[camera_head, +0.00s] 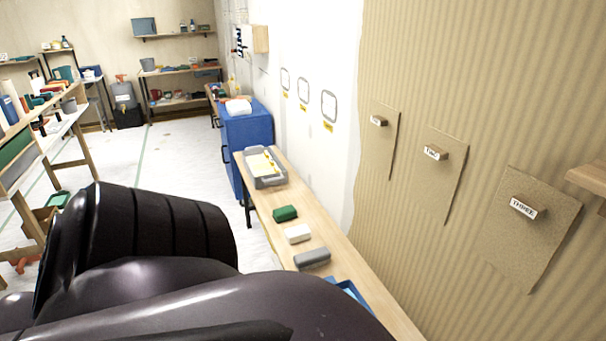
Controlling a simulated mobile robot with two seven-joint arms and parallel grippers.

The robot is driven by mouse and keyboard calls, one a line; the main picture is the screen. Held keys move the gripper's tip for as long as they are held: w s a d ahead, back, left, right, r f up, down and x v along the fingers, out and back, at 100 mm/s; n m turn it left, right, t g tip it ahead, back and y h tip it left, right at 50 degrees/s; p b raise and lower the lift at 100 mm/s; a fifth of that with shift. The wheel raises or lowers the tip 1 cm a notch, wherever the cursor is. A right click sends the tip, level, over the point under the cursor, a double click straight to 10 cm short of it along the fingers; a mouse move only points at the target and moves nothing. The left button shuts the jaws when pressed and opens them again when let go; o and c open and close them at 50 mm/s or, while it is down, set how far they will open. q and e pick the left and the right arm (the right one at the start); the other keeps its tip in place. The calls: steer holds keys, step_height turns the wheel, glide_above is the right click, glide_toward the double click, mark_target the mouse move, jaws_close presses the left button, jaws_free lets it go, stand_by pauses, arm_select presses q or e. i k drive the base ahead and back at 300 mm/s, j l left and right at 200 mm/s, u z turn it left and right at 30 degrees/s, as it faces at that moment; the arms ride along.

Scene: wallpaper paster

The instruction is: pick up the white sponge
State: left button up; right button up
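The white sponge (297,233) lies on the narrow wooden table (335,243) along the right wall. It sits between a green block (285,213) behind it and a grey block (312,258) in front of it, apart from both. A dark arm of mine fills the lower left of the view and covers part of the table's near left side. Neither gripper shows in this view.
A grey tray (280,180) with yellow items stands farther back on the table, before a blue cabinet (247,133). A blue object (350,290) lies nearer. Wall panels with labelled wooden blocks (436,152) hang at right. Shelving stands at left.

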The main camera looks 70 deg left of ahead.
mark_target(299, 233)
steer(key=k+j+u, duration=0.2)
steer(key=k, duration=0.4)
steer(key=l+u, duration=0.1)
steer(key=u, duration=1.3)
steer(key=i+l+u, duration=0.1)
steer(key=i+u, duration=0.3)
steer(key=i, duration=0.15)
